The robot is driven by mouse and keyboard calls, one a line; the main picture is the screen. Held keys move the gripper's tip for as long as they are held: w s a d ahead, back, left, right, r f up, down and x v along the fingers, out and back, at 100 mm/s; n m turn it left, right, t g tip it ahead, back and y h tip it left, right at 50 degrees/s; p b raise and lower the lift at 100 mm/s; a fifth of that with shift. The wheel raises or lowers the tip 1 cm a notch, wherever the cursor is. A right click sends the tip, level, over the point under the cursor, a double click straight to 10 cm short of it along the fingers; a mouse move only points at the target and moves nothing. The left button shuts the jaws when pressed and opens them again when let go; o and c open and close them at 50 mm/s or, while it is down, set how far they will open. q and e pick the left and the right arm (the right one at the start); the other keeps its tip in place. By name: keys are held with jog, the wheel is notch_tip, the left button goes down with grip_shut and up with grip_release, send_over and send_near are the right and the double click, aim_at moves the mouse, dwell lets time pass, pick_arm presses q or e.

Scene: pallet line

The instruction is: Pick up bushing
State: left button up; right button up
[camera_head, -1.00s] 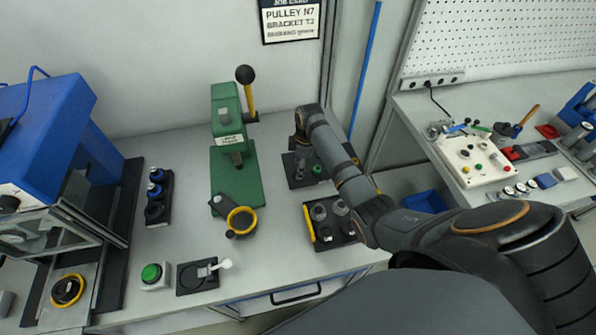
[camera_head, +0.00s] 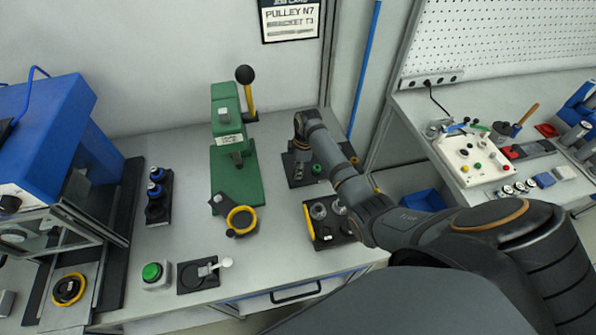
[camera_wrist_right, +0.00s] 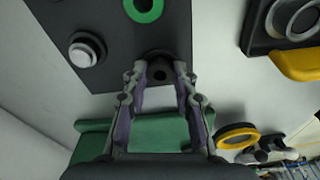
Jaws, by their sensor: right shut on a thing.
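The bushing (camera_wrist_right: 159,73) is a small dark cylinder with a hole in its top, seen in the right wrist view. It sits between the fingertips of my right gripper (camera_wrist_right: 161,78), which is shut on it at the edge of a dark plate (camera_wrist_right: 115,30). In the head view my right gripper (camera_head: 300,168) points down over that plate, beside the green press, and the bushing is hard to make out there. I cannot tell if the bushing is clear of the plate. My left gripper is not in view.
The plate also carries a green ring (camera_wrist_right: 144,9) and a silver-topped knob (camera_wrist_right: 86,50). A green press (camera_head: 237,175) stands left of it. A dark tray with a yellow handle (camera_head: 309,222) lies in front. A blue machine (camera_head: 60,135) stands far left.

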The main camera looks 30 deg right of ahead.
jog(key=shift+r, duration=0.1)
jog(key=shift+r, duration=0.2)
notch_tip(320, 180, up, 3)
jog(key=shift+s+a+f+b, duration=0.1)
jog(key=shift+a+b, duration=0.05)
jog(key=shift+b, duration=0.65)
jog(key=s+a+r+p, duration=0.4)
jog(key=s+a+r, duration=0.5)
jog(key=shift+s+a+r, duration=0.25)
jog(key=shift+s+r, duration=0.05)
jog(key=shift+s, duration=0.1)
jog(key=shift+p, duration=0.3)
